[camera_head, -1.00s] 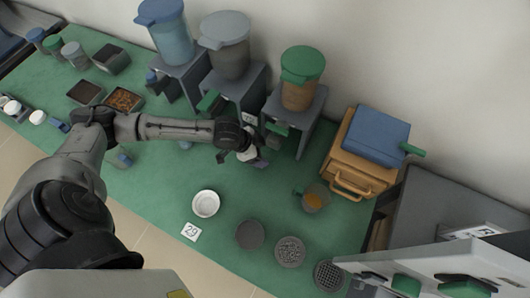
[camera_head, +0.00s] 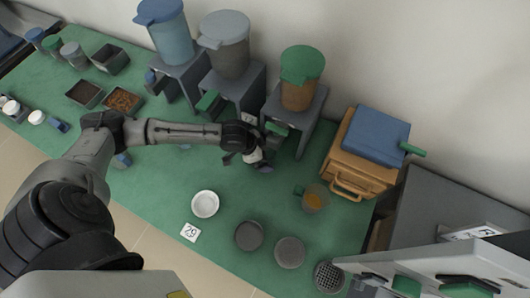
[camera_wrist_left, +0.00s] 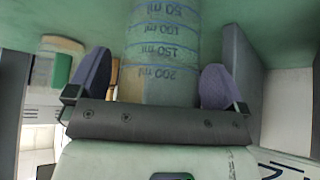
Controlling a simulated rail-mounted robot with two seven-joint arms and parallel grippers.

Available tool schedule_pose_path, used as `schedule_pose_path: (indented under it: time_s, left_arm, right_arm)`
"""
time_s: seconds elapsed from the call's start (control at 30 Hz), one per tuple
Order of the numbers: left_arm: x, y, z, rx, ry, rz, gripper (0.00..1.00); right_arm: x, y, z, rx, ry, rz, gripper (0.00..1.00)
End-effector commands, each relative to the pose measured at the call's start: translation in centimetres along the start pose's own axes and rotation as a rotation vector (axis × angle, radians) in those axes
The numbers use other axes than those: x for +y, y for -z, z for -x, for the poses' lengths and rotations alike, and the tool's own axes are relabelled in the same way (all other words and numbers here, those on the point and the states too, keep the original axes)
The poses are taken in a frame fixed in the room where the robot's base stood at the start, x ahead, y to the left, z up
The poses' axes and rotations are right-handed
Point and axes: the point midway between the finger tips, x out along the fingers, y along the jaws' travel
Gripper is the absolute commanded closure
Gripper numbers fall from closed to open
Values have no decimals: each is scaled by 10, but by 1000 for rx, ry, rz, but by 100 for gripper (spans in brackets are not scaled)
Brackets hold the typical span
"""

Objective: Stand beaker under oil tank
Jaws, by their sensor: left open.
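A clear beaker (camera_wrist_left: 163,45) with ml markings stands between the fingers of my left gripper (camera_wrist_left: 157,78) in the left wrist view. The fingers are apart, one on each side, and contact cannot be made out. In the head view my left gripper (camera_head: 258,160) is low, in front of the tank stands, and the beaker is mostly hidden there. Three lidded tanks stand on raised grey stands: a blue tank (camera_head: 172,42), a grey tank (camera_head: 229,60) and a green-lidded tank with brown-orange contents (camera_head: 298,95). No readable label shows which is oil. My right gripper is out of view.
A cup with orange contents (camera_head: 313,199) and an orange box with a blue top (camera_head: 361,150) are to the right. A white dish (camera_head: 205,204), a number card (camera_head: 190,232) and dark round discs (camera_head: 249,235) lie in front. The green mat left of the dish is clear.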

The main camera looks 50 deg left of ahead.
Motion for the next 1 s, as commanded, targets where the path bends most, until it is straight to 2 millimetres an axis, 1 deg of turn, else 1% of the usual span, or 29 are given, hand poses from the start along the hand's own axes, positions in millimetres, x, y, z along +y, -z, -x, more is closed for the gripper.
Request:
schedule_pose_path:
  time_s: [0.17, 0.27, 0.37, 0.5, 0.7, 0.9, 1.0]
  left_arm:
    - [0, 1, 1, 0, 0, 0, 2]
    - [0, 1, 10, 0, 1, -1, 2]
    - [-1, 1, 25, -1, 1, -1, 2]
    - [-1, 1, 52, -1, 2, -2, 2]
    - [-1, 1, 87, -1, 2, -1, 2]
    - [-1, 1, 111, 0, 1, -1, 2]
    - [0, 1, 117, 0, 0, 1, 2]
  right_arm:
    - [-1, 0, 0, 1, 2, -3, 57]
    - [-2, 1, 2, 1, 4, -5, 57]
    - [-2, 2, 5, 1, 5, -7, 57]
    - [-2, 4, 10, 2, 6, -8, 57]
    - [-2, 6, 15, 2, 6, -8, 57]
    - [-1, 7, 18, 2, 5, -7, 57]
    - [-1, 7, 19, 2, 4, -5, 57]
